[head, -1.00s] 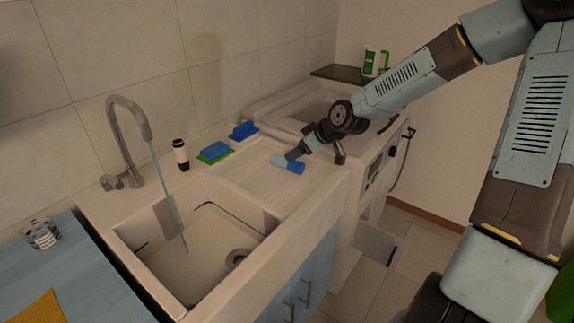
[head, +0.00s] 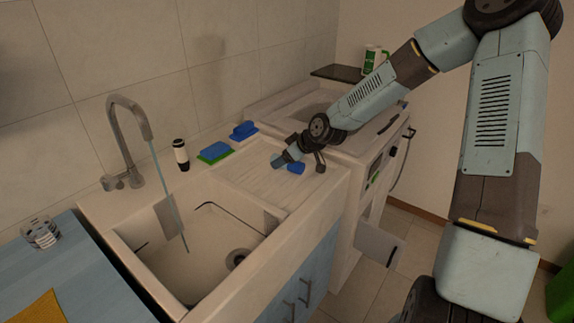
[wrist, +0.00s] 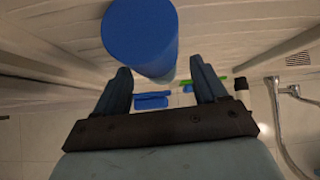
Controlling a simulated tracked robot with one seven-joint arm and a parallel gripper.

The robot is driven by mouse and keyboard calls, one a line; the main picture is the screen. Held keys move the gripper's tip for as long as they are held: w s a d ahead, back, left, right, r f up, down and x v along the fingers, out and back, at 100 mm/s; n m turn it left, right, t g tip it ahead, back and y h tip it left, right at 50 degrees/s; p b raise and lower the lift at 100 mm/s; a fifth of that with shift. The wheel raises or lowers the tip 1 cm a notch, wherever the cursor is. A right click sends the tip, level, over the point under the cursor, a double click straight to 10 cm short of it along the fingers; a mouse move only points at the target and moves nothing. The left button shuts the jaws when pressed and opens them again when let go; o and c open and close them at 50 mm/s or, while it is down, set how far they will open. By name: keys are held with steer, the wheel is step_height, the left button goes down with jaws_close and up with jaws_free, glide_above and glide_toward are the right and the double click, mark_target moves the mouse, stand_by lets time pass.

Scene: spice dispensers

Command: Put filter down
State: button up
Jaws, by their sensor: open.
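The filter, a cylinder with a dark blue end (head: 297,167) and a lighter blue part, lies on its side on the ribbed drainboard (head: 240,172) right of the sink basin. My gripper (head: 284,161) is low over the filter and hides its middle in the head view. In the wrist view the filter's blue round end (wrist: 140,35) is large at the top, and its body runs back between the spread fingers of my gripper (wrist: 162,85). The fingers are open, with a gap visible beside the filter. I cannot tell whether either finger touches it.
A blue and green sponge (head: 214,153), a blue brush-like item (head: 243,131) and a black-and-white bottle (head: 181,154) stand along the back of the sink. The tap (head: 130,130) and basin (head: 195,250) are to the left. A washing machine (head: 365,165) stands to the right.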

steer(key=shift+x, duration=0.8)
steer(key=shift+c, duration=0.2)
steer(key=c, duration=1.1)
